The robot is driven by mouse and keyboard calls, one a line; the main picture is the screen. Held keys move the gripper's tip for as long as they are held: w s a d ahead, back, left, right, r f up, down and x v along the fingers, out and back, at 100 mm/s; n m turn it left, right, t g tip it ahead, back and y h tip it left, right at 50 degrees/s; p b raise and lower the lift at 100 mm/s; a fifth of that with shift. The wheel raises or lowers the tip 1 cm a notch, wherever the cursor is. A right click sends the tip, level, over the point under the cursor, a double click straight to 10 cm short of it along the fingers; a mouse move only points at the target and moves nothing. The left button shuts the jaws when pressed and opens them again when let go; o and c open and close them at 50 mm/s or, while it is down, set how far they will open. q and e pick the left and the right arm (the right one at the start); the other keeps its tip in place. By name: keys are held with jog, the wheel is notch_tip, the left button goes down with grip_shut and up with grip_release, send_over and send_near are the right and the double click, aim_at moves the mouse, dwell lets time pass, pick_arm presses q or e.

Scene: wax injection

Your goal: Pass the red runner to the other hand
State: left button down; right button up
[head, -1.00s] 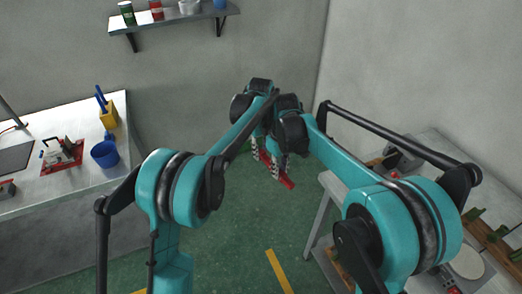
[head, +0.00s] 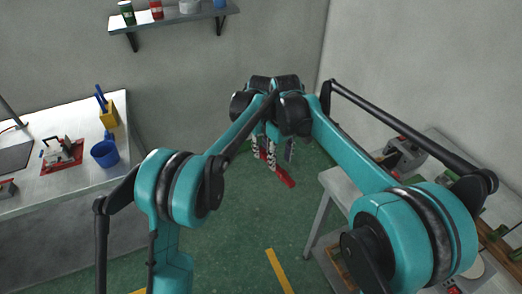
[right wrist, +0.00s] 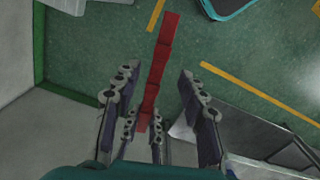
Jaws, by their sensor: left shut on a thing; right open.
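The red runner (head: 284,177) is a long red bar held in mid-air between my two arms, sloping down to the right in the head view. My left gripper (head: 264,155) is shut on its upper end. In the right wrist view the runner (right wrist: 157,70) stretches away from the left gripper (right wrist: 143,130), whose smaller fingers are at its near end. My right gripper (right wrist: 158,112) is open, with its fingers apart on either side of the runner, and no contact shows. In the head view the right gripper's fingers are partly hidden beside the left gripper.
A metal table (head: 345,190) with equipment is at right. A wall shelf (head: 178,18) holds several containers. The green floor below is clear.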

notch_tip(320, 180, up, 2)
jog(key=shift+r, duration=0.25)
jog(key=shift+s+r, duration=0.15)
jog(key=shift+r, duration=0.15)
jog(key=s+d+r+m+t, duration=0.1)
jog(key=s+d+m+t, duration=0.3)
jog(key=s+d, duration=0.65)
jog(key=s+d+f+m+t, duration=0.3)
jog(key=s+d+f+m, duration=0.1)
jog(key=s, duration=0.6)
jog(key=shift+d+f, duration=0.45)
jog(key=shift+f, duration=0.45)
